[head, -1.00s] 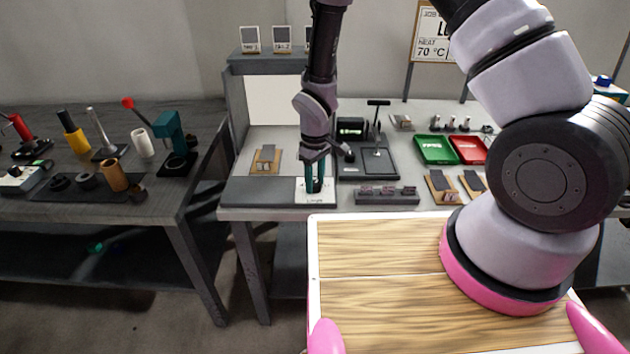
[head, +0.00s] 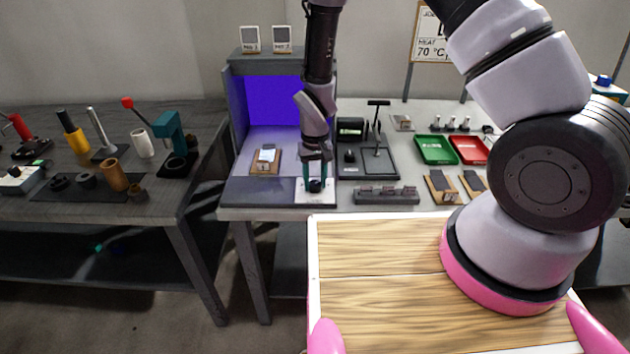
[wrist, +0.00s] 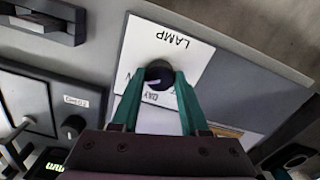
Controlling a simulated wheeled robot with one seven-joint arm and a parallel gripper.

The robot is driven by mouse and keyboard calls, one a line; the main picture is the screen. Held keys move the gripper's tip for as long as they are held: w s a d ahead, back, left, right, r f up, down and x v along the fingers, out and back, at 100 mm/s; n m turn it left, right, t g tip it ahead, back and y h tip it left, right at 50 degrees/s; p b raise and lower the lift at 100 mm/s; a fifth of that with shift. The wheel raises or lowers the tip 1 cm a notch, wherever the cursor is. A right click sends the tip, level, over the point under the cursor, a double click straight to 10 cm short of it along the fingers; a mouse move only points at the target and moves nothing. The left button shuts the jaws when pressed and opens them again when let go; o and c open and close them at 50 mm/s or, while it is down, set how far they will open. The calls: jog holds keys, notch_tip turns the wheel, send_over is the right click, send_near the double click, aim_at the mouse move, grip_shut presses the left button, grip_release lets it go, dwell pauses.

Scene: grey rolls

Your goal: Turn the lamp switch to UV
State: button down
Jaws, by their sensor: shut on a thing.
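The lamp switch is a dark round knob (wrist: 159,74) on a white plate marked LAMP (wrist: 183,45) in the wrist view. The plate (head: 302,197) sits at the front of the booth in the head view. My gripper (head: 316,184) is over the plate, pointing down, its teal fingers shut on the knob. In the wrist view the gripper (wrist: 158,82) has one finger on each side of the knob. Part of a label reading DAY shows between the fingers; the UV mark is not readable. The booth's back panel (head: 272,100) glows blue-violet.
A wooden block with a card (head: 266,160) lies inside the booth. A dark tray with a lever stand (head: 378,158) is to the right, with a grey slotted block (head: 387,195) in front. Green (head: 435,149) and red (head: 469,150) trays are farther right.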

aim_at(315, 183)
dwell(0.4)
jog(key=shift+c, duration=2)
grip_release()
jog(key=shift+r, duration=0.1)
notch_tip(315, 183, up, 11)
